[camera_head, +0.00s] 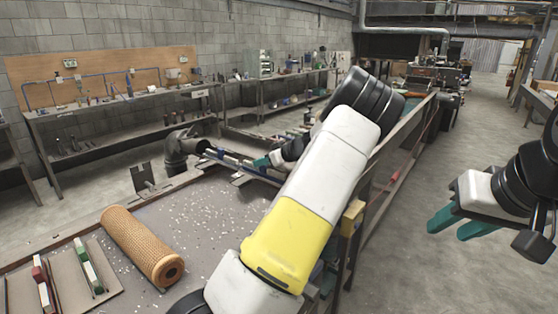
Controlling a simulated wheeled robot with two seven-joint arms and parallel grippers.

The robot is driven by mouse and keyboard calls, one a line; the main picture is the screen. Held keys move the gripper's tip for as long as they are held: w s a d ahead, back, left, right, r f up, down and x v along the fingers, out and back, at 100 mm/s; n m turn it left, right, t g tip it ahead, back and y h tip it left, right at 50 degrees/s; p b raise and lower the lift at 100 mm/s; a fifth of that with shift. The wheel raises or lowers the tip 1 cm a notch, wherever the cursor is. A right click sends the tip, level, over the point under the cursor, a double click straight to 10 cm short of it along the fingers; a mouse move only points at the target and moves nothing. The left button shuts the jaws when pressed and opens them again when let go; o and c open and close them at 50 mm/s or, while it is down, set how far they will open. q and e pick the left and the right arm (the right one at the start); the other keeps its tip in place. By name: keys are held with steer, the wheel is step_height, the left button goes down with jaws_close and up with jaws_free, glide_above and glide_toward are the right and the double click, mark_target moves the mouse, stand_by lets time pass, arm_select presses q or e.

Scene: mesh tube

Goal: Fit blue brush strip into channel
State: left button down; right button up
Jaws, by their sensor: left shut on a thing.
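The blue brush strip (231,158) shows as a thin blue line along the long narrow channel (258,174) at the far end of the bench. I cannot tell how deep it sits. My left gripper (262,161), with teal fingertips, is shut on the blue brush strip at the channel. My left arm crosses the middle of the view and hides the channel's near right end and part of the gripper. My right gripper (455,226) hangs empty at the right, over the floor, its two teal fingers apart.
A tan mesh tube (135,240) lies on the speckled bench top (205,217). Left of it, a red strip (42,287) and a green strip (88,265) rest on grey plates. A dark pipe fitting (180,149) stands by the channel's far left end.

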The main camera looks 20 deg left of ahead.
mark_target(277, 178)
arm_select(q)
steer(key=shift+f, duration=0.65)
steer(key=c, duration=1.3)
jaws_free()
steer(key=shift+v, duration=3.95)
